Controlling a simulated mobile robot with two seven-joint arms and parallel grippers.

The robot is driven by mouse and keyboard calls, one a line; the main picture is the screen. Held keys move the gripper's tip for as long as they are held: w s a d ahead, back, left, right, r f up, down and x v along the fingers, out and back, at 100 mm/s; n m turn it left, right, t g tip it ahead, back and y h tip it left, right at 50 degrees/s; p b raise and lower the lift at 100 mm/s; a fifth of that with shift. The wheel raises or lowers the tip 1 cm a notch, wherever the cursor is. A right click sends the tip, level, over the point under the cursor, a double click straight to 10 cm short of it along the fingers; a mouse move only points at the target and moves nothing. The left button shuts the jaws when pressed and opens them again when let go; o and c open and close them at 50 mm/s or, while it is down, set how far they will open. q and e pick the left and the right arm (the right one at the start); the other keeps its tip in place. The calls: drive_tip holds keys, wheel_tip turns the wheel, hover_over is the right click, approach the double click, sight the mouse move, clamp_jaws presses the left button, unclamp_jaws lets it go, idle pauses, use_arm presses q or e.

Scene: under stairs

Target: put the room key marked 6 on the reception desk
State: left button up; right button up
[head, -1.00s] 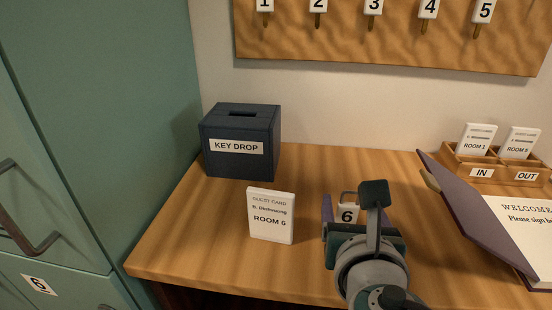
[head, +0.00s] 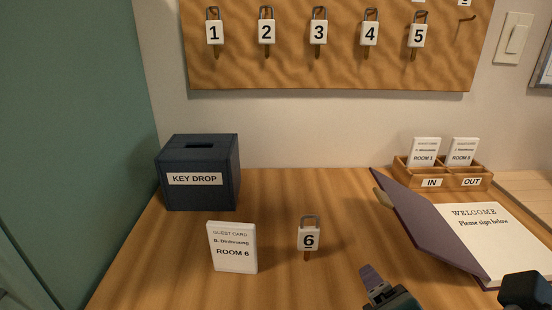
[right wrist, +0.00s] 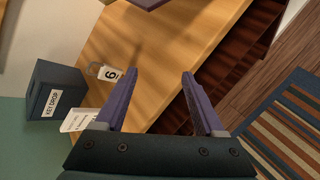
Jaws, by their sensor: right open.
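The room key marked 6 (head: 308,241) lies on the wooden reception desk (head: 345,205), right of the guest card for room 6 (head: 232,247). Its white tag and metal loop show, and nothing holds it. The key also shows in the right wrist view (right wrist: 109,73), just beyond and left of the fingers. My right gripper (right wrist: 158,85) is open and empty, its two purple fingers wide apart. In the head view part of the right gripper (head: 376,280) shows at the lower edge, right of the key and apart from it. My left gripper is not in view.
A dark blue key drop box (head: 200,185) stands at the back left. A key board (head: 330,65) with several numbered keys hangs above. An open guest book (head: 470,228) and an in/out card tray (head: 442,176) are at the right. The desk's middle back is clear.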

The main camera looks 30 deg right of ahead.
drive_tip(key=s+a+r+m+g+y, duration=0.1)
drive_tip(key=s+a+m+g+y, duration=0.2)
drive_tip(key=m, duration=1.2)
drive_tip(key=s+a+y, duration=0.2)
drive_tip(key=s+y, duration=0.1)
drive_tip(key=y, duration=0.1)
drive_tip(key=shift+a+r+y, duration=0.3)
drive_tip(key=shift+a, duration=0.1)
